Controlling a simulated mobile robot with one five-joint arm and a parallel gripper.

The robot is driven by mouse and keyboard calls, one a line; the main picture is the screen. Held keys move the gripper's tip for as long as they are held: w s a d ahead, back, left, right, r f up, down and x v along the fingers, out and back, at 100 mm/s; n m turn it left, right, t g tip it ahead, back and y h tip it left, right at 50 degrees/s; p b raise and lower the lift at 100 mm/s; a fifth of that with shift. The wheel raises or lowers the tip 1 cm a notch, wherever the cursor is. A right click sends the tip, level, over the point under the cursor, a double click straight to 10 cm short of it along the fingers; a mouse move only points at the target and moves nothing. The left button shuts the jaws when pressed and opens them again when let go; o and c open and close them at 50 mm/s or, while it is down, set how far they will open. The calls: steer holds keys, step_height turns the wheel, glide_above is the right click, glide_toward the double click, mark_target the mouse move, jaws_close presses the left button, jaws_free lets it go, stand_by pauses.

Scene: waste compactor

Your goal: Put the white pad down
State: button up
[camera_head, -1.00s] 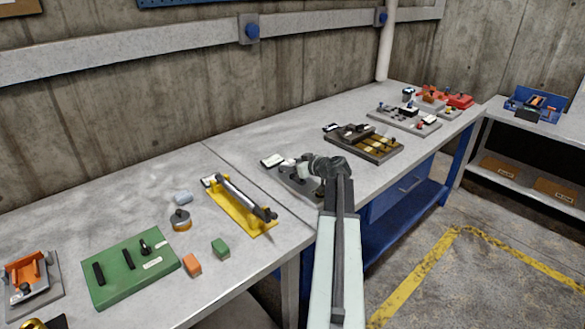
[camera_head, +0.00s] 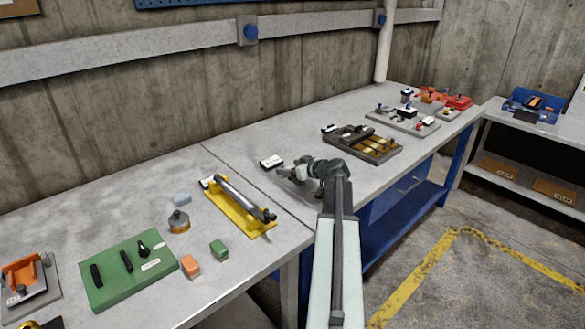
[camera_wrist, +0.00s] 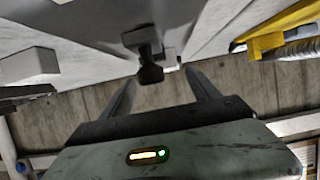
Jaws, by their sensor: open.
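My gripper (camera_head: 288,173) is low over the middle of the bench, right of the yellow fixture. In the wrist view its two fingers (camera_wrist: 160,78) stand apart, open. Just beyond and between the fingertips is a dark post with a rounded knob (camera_wrist: 148,62). A small whitish block (camera_wrist: 169,57) sits beside the knob; it may be the white pad, but I cannot be sure. No finger is seen closed on it. In the head view my arm and gripper hide most of this spot.
The yellow fixture (camera_head: 258,227) with its grey bar stands left of my gripper. A black-and-white block (camera_head: 271,161) lies just behind. A dark fixture with yellow bars (camera_head: 380,148) is to the right. Bare bench shows between. A green board (camera_head: 125,285) lies far left.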

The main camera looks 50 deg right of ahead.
steer(key=p+v, duration=0.4)
steer(key=v, duration=0.8)
steer(key=shift+r, duration=0.25)
